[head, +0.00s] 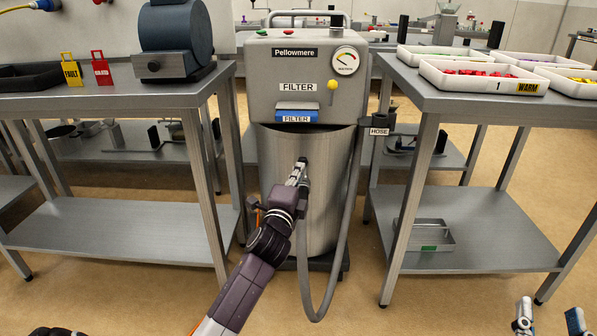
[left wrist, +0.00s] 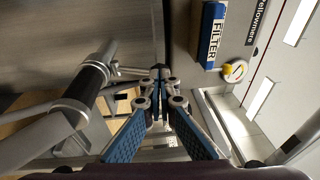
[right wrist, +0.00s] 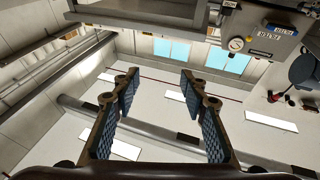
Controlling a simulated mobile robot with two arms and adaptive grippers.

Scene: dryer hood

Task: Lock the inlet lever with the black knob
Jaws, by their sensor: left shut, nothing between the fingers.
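The grey Pellowmere machine (head: 265,85) stands between two tables, with a steel drum (head: 330,150) below its FILTER drawer (head: 297,113). My left gripper (head: 301,168) is shut and empty at the front of the drum. A small black knob (left wrist: 160,70) shows just beyond its fingertips in the left wrist view; I cannot tell whether they touch. A grey bar with a black sleeve (left wrist: 94,76) lies left of the fingers there; I cannot tell whether it is the inlet lever. My right gripper (head: 550,315) is open and empty at the lower right.
A grey hose (head: 349,230) loops down the drum's right side from the HOSE holder (head: 379,132). The right table (head: 440,100) carries white trays (head: 483,79). The left table (head: 100,101) carries a dark drum-shaped device (head: 176,35) and FAULT tag (head: 71,72).

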